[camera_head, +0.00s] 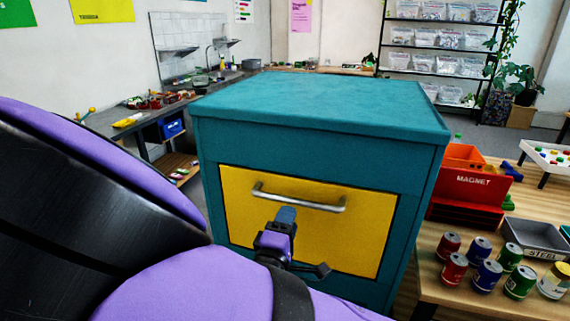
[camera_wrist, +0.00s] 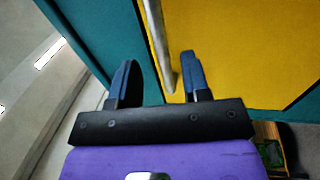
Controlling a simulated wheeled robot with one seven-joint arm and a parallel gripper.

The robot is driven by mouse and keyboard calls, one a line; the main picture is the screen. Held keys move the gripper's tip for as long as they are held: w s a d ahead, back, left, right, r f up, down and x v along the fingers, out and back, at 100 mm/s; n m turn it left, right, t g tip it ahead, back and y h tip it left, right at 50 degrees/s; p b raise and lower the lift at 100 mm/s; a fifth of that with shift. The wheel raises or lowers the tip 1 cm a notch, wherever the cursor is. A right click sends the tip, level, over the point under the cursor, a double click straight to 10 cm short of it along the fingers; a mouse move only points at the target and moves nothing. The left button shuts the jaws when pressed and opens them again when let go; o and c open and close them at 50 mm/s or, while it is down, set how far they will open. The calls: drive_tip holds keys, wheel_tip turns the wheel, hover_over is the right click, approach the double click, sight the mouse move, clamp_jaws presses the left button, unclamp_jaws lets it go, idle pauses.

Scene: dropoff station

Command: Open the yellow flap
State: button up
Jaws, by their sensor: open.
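The yellow flap (camera_head: 363,229) is set in the front of a teal cabinet (camera_head: 320,97) and looks closed. A silver bar handle (camera_head: 310,202) runs across its upper part. My gripper (camera_head: 285,222) is in front of the flap, just below the handle in the head view. In the wrist view my gripper (camera_wrist: 157,82) is open, with its two blue-tipped fingers apart. There the handle (camera_wrist: 157,40) runs down between the fingers, nearer the right one, beside the yellow flap (camera_wrist: 250,50). I cannot tell whether a finger touches the handle.
A wooden table (camera_head: 451,273) at right holds several cans (camera_head: 487,275), a grey steel bin (camera_head: 535,238) and a red magnet bin (camera_head: 467,190). A cluttered workbench (camera_head: 100,121) stands behind at left. The cabinet top is bare.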

sight(296, 201)
drive_tip(key=x, duration=0.6)
drive_tip(key=shift+w+d, duration=0.1)
drive_tip(key=shift+w, duration=0.15)
clamp_jaws()
